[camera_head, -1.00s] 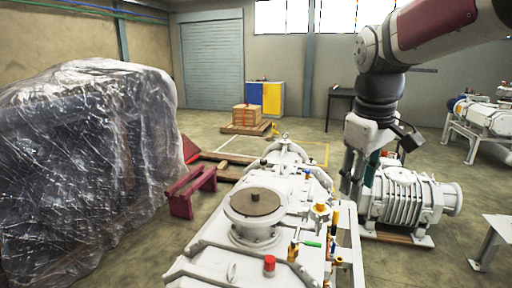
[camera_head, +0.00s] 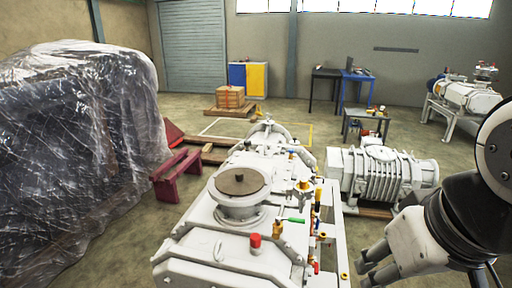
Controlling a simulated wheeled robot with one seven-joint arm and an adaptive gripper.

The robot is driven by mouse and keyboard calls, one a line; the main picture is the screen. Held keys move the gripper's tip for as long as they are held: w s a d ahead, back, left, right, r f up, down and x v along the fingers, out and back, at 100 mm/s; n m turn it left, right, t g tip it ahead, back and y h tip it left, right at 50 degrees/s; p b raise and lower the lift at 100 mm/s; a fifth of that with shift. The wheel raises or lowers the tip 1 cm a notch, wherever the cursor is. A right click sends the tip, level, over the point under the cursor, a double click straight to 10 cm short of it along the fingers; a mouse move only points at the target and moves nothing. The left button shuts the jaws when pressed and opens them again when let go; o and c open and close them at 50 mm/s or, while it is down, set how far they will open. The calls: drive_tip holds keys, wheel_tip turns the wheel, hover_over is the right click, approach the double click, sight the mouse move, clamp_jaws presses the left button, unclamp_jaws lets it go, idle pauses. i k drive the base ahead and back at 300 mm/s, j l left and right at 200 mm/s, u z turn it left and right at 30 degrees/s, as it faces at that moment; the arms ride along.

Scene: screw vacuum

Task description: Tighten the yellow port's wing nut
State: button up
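The white vacuum pump (camera_head: 205,240) stands in the lower middle. Several small coloured fittings line its right side. A yellow port fitting (camera_head: 305,185) sits on a white round base there, and a yellow-orange fitting (camera_head: 277,229) stands nearer; I cannot tell which is the task's yellow port. A wing nut is too small to make out. My gripper (camera_head: 362,267) is at the lower right, to the right of the pump and apart from it.
A green handle (camera_head: 296,220) and a red cap (camera_head: 255,241) rise from the pump. A ribbed white machine (camera_head: 385,173) stands behind my gripper. A plastic-wrapped bulk (camera_head: 70,160) and a dark red stand (camera_head: 176,178) are at left.

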sight(310, 179)
drive_tip(key=k+l+u, duration=0.15)
drive_tip(key=l, duration=0.3)
drive_tip(key=l+u, duration=0.1)
drive_tip(key=l, duration=0.35)
drive_tip(key=k+l+u, duration=0.15)
drive_tip(key=l, duration=0.25)
